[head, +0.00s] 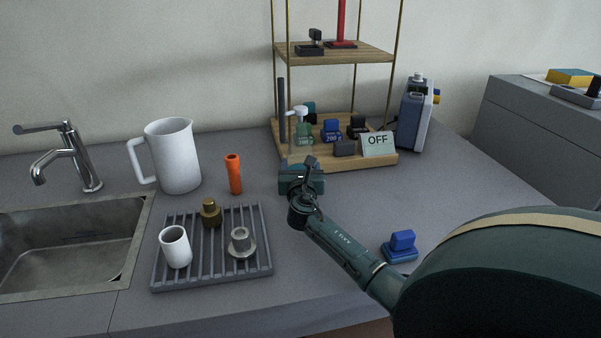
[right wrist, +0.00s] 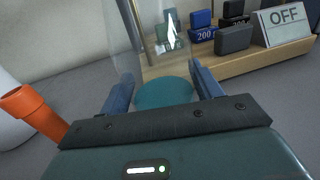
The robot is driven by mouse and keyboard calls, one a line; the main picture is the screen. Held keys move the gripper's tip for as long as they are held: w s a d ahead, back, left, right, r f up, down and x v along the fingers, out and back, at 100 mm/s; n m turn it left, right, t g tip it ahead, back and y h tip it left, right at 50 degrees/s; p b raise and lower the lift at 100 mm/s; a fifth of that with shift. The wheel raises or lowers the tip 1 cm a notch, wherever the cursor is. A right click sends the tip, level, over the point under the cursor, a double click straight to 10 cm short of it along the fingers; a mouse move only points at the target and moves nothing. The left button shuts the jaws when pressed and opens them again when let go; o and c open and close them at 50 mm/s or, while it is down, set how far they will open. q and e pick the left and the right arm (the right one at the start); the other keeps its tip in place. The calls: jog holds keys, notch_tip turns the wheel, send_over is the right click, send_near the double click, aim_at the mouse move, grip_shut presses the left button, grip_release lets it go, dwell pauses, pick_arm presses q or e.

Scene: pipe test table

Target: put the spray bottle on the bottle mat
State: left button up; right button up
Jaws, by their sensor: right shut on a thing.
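The spray bottle (head: 297,112) has a white trigger head and a clear body, through which the shelf shows in the head view. In the right wrist view its clear walls rise between the fingers, with teal liquid (right wrist: 165,93) low inside. My right gripper (head: 301,178) is shut on the bottle's lower part, in front of the shelf's left end; its blue fingers (right wrist: 160,80) stand on either side. The bottle looks upright; whether its base touches the counter is hidden. I cannot surely pick out a bottle mat. My left gripper is not in view.
A wooden shelf (head: 367,161) holds several weights and an OFF sign (head: 378,144). An orange tube (head: 233,174), white pitcher (head: 173,156) and ribbed tray (head: 262,230) stand left. A blue block (head: 402,241) lies right of my forearm.

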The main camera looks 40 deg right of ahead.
aim_at(301, 134)
jog(key=c, duration=0.6)
jog(key=shift+r, duration=0.1)
jog(key=shift+c, duration=0.2)
notch_tip(301, 134, up, 10)
jog(key=shift+r+p, duration=0.1)
jog(key=shift+p, duration=1.05)
